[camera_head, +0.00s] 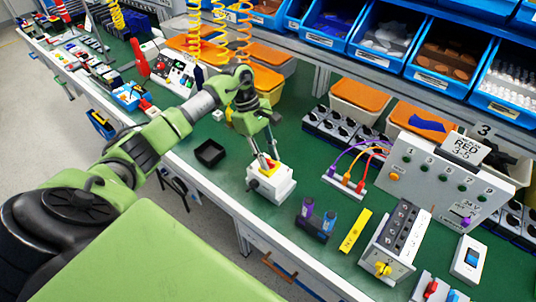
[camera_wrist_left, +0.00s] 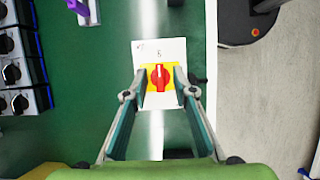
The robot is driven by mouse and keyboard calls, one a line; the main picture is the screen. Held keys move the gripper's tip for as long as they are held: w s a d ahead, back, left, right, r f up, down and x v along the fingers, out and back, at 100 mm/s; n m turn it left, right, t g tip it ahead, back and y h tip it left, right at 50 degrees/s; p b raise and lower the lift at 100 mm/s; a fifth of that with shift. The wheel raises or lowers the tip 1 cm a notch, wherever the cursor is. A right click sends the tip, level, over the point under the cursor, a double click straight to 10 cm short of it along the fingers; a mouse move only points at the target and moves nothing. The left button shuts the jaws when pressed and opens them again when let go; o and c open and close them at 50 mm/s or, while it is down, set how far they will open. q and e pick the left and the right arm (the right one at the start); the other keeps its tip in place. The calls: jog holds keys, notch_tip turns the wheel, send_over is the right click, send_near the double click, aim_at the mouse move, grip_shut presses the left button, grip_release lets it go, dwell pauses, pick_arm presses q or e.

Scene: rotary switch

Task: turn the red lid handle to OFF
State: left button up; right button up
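The red handle (camera_wrist_left: 158,76) sits on a yellow plate on top of a white switch box (camera_head: 272,189) on the green bench. In the left wrist view the white box (camera_wrist_left: 147,49) carries the handle between my finger tips, with its pale line running along the picture's vertical. My left gripper (camera_head: 268,163) points down over the box, fingers apart on both sides of the handle; it also shows in the left wrist view (camera_wrist_left: 159,80). Whether the fingers touch the yellow plate or handle is unclear. The ON and OFF marks are not readable. My right gripper is not in view.
A black tray (camera_head: 210,153) lies left of the box.

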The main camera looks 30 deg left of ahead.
pick_arm(q)
grip_shut()
jog(key=shift+n, duration=0.3)
jog(key=shift+s+f+n+t+b, duration=0.15)
jog(key=shift+n+t+b, duration=0.35)
jog(key=shift+n+b, duration=0.55)
jog(key=n+t+b, duration=0.1)
jog(key=n, duration=0.1)
jog(key=n+t+y+b, duration=0.1)
jog(key=n+b, duration=0.1)
jog(key=n, duration=0.1)
jog(key=shift+s+n, duration=0.1)
jog(key=shift+n, duration=0.15)
jog(key=n+b, duration=0.2)
jog(key=n+t+y+b, duration=0.1)
jog(key=n, duration=0.2)
jog(key=shift+d+t+y+b, duration=0.2)
jog(key=shift+t+y+b, duration=0.1)
jog(key=shift+b, duration=0.05)
jog(key=shift+d+n+y+b, duration=0.1)
jog(key=shift+n+y+b, duration=0.3)
jog(key=shift+n+b, duration=0.55)
jog(key=shift+n+y+b, duration=0.4)
jog(key=shift+n, duration=1.05)
jog(key=shift+r, duration=0.2)
